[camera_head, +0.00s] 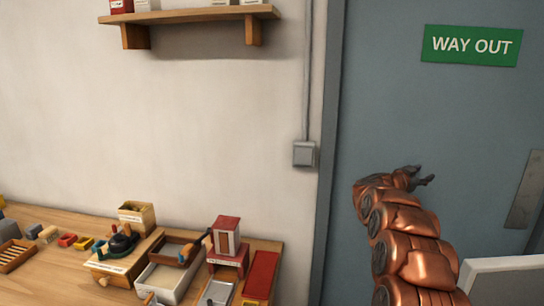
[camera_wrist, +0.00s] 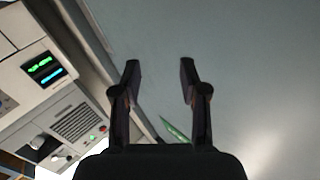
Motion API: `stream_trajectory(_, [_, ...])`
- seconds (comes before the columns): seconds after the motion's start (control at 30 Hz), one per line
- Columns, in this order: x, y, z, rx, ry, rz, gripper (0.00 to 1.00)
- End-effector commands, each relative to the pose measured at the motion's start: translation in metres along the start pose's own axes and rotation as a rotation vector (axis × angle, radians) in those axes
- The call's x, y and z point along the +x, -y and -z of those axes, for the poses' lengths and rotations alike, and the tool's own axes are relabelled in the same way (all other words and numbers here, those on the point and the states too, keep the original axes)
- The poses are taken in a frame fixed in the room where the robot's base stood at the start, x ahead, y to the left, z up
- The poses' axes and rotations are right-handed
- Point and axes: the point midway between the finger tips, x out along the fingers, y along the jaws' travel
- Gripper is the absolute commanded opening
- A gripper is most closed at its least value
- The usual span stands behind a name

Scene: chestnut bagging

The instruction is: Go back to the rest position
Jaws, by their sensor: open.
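My gripper (camera_head: 424,176) is raised in front of the grey-blue door (camera_head: 440,120), at the end of my copper-coloured arm. In the wrist view my gripper (camera_wrist: 158,70) shows two dark fingers spread apart with nothing between them. The gripper is open and empty. It is to the right of the wooden worktop and well apart from the things on it.
A wooden worktop (camera_head: 60,285) at the lower left bears small boxes, trays and a red-topped box (camera_head: 226,235). A wall shelf (camera_head: 190,15) hangs above. A green WAY OUT sign (camera_head: 471,45) is on the door. A panel with lit displays (camera_wrist: 43,70) shows in the wrist view.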

Motion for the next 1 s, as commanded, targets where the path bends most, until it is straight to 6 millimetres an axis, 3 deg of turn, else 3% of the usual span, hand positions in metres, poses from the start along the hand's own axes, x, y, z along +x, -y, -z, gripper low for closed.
stream_trajectory(0.1, [-0.029, 0.041, 0.005, 0.013, 0.063, 0.173, 0.43])
stream_trajectory(0.3, [-0.095, 0.097, 0.003, 0.002, 0.198, 0.448, 0.43])
stream_trajectory(0.5, [-0.178, 0.124, -0.007, -0.044, 0.358, 0.685, 0.43])
stream_trajectory(0.63, [-0.237, 0.125, -0.018, -0.096, 0.474, 0.817, 0.43])
stream_trajectory(0.77, [-0.297, 0.111, -0.033, -0.167, 0.600, 0.928, 0.43])
stream_trajectory(0.87, [-0.341, 0.090, -0.047, -0.231, 0.701, 0.992, 0.43])
stream_trajectory(1.0, [-0.400, 0.048, -0.068, -0.337, 0.851, 1.055, 0.43])
